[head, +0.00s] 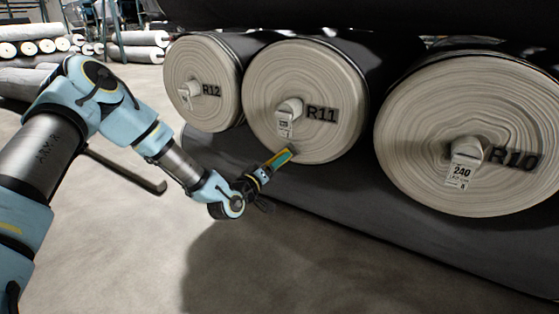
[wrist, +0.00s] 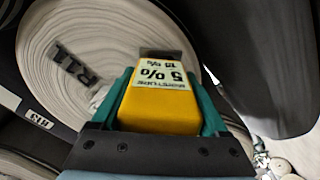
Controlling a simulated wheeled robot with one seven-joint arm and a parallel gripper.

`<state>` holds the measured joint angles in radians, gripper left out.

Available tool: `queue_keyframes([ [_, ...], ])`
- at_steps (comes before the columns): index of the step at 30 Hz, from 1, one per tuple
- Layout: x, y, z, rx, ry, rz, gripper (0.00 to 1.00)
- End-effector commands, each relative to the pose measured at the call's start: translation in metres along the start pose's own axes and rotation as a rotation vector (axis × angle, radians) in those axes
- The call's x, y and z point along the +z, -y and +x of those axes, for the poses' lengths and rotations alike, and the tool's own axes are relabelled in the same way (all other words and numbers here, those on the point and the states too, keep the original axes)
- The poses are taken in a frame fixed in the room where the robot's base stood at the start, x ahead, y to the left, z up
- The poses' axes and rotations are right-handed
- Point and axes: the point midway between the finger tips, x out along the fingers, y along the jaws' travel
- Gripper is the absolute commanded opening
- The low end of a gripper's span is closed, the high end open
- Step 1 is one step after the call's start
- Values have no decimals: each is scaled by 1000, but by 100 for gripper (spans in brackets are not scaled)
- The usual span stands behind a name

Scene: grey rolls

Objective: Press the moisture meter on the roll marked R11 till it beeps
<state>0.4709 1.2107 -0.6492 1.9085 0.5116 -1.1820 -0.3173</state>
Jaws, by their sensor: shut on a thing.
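The roll marked R11 (head: 300,85) shows its pale wound end in the middle of the head view, with a core stub and a white tag. My gripper (head: 277,162) is in front of its lower edge. It is shut on the yellow moisture meter (wrist: 165,105), which sits between the teal fingers in the wrist view. The meter has a white label with "5 %" and "15 %", and a grey tip beyond it. The R11 end face (wrist: 75,35) lies beyond and left of the meter there. I cannot tell whether the tip touches the roll.
Roll R12 (head: 203,65) is left of R11 and roll R10 (head: 450,110) is right, both with tags and protruding cores. Dark rolled material (head: 370,205) lies below them. The concrete floor (head: 130,250) in front is clear. Other rolls (head: 35,48) lie at the back left.

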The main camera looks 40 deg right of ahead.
Motion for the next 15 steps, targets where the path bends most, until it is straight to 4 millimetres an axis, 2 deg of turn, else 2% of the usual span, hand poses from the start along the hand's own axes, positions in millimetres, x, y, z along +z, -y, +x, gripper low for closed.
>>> queue_keyframes([
  [15,-2,0,-39,0,-2,0,20],
])
